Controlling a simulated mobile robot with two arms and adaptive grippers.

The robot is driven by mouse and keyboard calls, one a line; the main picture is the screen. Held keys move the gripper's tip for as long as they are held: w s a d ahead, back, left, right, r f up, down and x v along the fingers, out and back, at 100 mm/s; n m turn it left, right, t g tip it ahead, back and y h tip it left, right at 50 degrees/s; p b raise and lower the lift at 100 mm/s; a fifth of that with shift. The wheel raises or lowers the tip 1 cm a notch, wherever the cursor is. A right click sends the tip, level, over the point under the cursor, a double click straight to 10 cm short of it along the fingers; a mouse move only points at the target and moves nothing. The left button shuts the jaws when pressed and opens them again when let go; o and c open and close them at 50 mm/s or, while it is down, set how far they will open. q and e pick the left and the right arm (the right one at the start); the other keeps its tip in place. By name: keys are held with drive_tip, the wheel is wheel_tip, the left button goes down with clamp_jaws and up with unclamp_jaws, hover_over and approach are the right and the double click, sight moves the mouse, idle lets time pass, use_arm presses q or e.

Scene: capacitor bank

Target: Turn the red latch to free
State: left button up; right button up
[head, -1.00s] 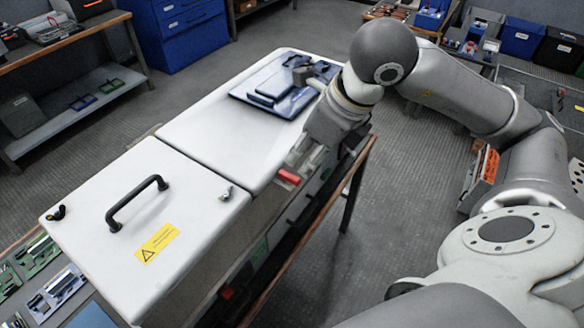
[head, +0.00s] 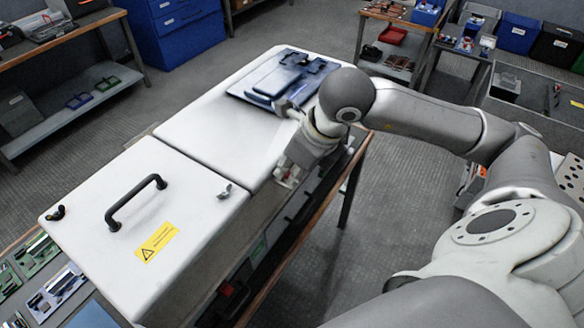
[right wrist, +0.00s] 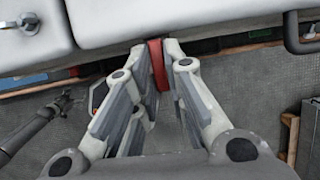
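The red latch (right wrist: 157,64) shows in the right wrist view as a narrow upright red strip at the edge of the white cabinet, by the seam between its two lids. My right gripper (right wrist: 156,50) has one finger on each side of it, and the fingers appear closed against its sides. In the head view my right gripper (head: 287,178) is at the cabinet's front edge and hides the latch. My left gripper is not in view.
The white cabinet (head: 185,255) has a black handle (head: 136,202), a yellow warning label (head: 157,242) and a small wing fastener (head: 225,191) on the near lid. Blue flat items (head: 275,78) lie on the far lid. Open floor (head: 385,200) lies to the right.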

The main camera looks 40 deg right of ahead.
clamp_jaws()
drive_tip(key=shift+d+f+n+b, duration=0.1)
drive_tip(key=shift+f+n+b, duration=0.15)
drive_tip(key=shift+b, duration=0.25)
drive_tip(key=shift+w+n+y+b, duration=0.1)
drive_tip(key=shift+n+y+b, duration=0.2)
drive_tip(key=shift+n+b, duration=0.55)
drive_tip(key=shift+r+n+b, duration=0.25)
drive_tip(key=shift+n+b, duration=0.2)
drive_tip(key=shift+n, duration=0.05)
drive_tip(key=o, duration=0.6)
unclamp_jaws()
